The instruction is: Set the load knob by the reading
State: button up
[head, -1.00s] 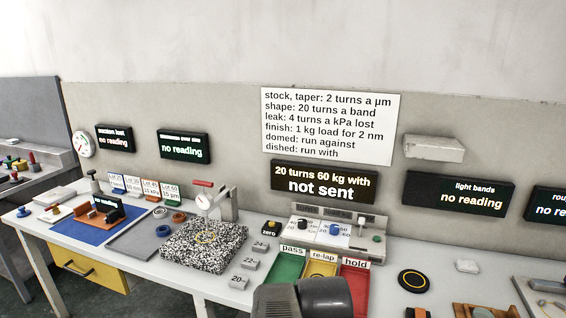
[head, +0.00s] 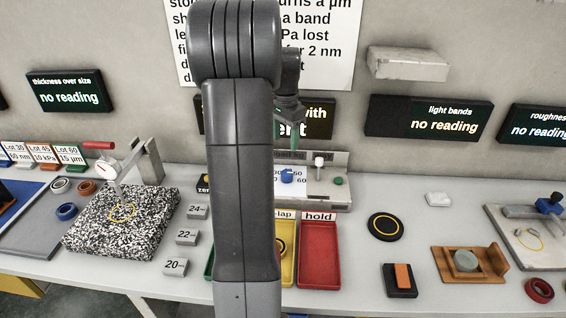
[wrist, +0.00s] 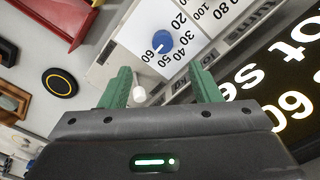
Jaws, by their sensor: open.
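The load knob (head: 287,176) is blue and sits on the control panel (head: 318,197) at the foot of the wall. In the wrist view the knob (wrist: 162,40) has a printed scale from 20 to 60 around it; its exact setting is hard to read. My gripper (head: 295,128) is above the panel with green fingers. In the wrist view my gripper (wrist: 162,82) is open and empty, its fingers apart from the knob. The order display (head: 320,118) is mostly hidden behind my arm in the head view.
A white-topped lever (head: 319,161) and green button (head: 338,181) are right of the knob. The red hold tray (head: 319,255) is in front. A granite block (head: 125,225) with a dial gauge stands left. My arm hides the display's left part and the panel's left end.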

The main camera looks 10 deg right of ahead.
aim_at(286, 173)
jog(key=f, duration=1.3)
jog(key=shift+w+d+f, duration=0.15)
jog(key=shift+w+f, duration=0.15)
jog(key=shift+f, duration=0.05)
jog(key=c, duration=1)
